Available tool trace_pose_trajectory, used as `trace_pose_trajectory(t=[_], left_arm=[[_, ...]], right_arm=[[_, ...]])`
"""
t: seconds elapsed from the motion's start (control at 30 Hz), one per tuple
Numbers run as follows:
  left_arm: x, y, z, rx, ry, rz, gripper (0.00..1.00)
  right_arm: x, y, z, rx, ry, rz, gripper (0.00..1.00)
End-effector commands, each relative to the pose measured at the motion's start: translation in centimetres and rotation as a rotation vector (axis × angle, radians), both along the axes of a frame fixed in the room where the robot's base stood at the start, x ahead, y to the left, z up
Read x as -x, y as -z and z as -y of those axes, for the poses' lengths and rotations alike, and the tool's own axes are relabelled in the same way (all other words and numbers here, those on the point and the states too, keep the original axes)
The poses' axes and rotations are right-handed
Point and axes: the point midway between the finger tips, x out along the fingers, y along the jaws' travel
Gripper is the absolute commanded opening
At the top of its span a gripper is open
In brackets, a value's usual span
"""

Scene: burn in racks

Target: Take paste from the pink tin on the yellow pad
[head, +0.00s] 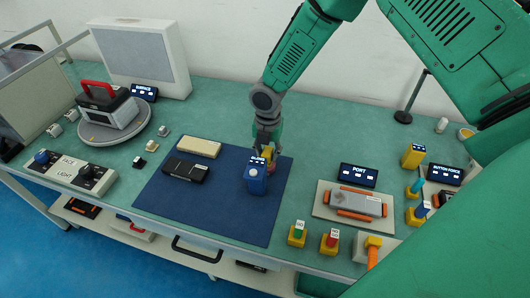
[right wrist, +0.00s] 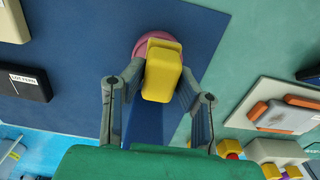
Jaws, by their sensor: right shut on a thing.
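My right gripper (head: 267,147) is shut on a yellow pad (right wrist: 162,76), a block with rounded edges. In the right wrist view the fingers (right wrist: 161,82) grip it from both sides. The pink tin (right wrist: 144,46) is round and lies beneath the far end of the pad, which hides part of it. I cannot tell whether the pad touches the paste. In the head view the tin is mostly hidden behind the gripper and the blue block (head: 257,181). My left gripper is not in view.
The blue block stands on a dark blue mat (head: 225,220), close in front of the gripper. A black case (head: 185,170) and a cream block (head: 199,147) lie left of it. A port fixture (head: 355,204) and coloured buttons (head: 297,233) stand to the right.

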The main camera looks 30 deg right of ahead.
Motion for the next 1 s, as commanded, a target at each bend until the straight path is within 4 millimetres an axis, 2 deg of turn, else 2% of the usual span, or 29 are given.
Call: trace_pose_trajectory(t=[1.0], left_arm=[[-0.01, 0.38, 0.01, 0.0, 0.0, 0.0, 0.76]], right_arm=[[-0.02, 0.64, -0.11, 0.001, -0.001, 0.0, 0.03]])
